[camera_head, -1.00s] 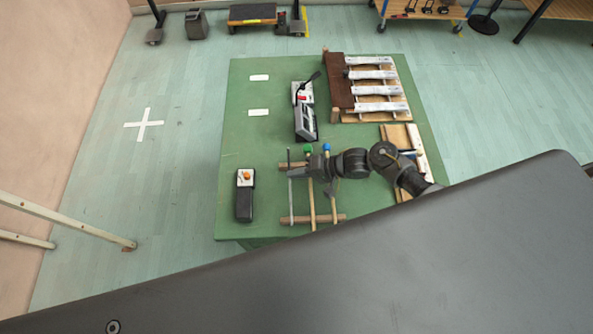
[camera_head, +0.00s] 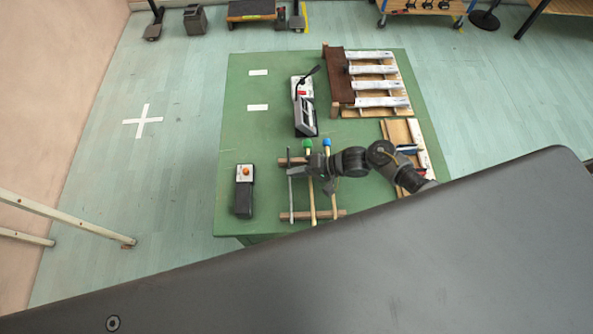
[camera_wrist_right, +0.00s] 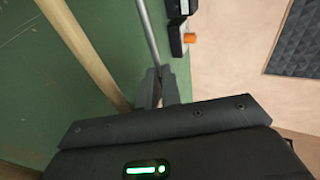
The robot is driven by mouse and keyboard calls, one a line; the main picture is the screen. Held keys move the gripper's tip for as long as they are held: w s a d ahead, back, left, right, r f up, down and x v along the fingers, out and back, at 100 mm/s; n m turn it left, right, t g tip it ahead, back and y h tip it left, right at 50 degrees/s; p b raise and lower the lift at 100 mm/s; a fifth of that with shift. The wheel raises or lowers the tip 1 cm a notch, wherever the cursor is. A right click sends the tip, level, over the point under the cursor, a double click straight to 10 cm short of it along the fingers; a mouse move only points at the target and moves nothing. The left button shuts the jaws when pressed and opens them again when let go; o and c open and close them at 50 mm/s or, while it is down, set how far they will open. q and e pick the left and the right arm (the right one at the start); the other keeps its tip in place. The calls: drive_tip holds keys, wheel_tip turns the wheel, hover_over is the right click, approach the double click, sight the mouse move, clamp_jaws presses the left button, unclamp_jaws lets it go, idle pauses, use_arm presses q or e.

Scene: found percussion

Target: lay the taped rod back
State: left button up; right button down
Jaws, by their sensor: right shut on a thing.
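A thin grey rod (camera_head: 291,202) is at the left side of a wooden rack (camera_head: 330,214), over its two cross bars. I cannot tell if it touches the bars, and I see no clear tape. My right gripper (camera_head: 294,172) reaches in from the right and is shut on the rod. In the right wrist view the rod (camera_wrist_right: 148,30) runs down to the fingertips (camera_wrist_right: 162,80). A green-headed mallet (camera_head: 308,146) and a blue-headed mallet (camera_head: 327,143) lie beside it, partly hidden by my gripper. My left gripper is out of view.
A black box with an orange button (camera_head: 244,200) stands left of the rack. A grey device (camera_head: 305,120) stands behind it. Metal bars on a wooden frame (camera_head: 340,85) are at the back right. The green table (camera_head: 240,130) is clear at left.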

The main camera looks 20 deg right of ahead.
drive_tip(key=shift+f, duration=0.1)
drive_tip(key=c, duration=1.5)
unclamp_jaws()
drive_tip(key=shift+s+f, duration=0.1)
drive_tip(key=shift+f, duration=0.05)
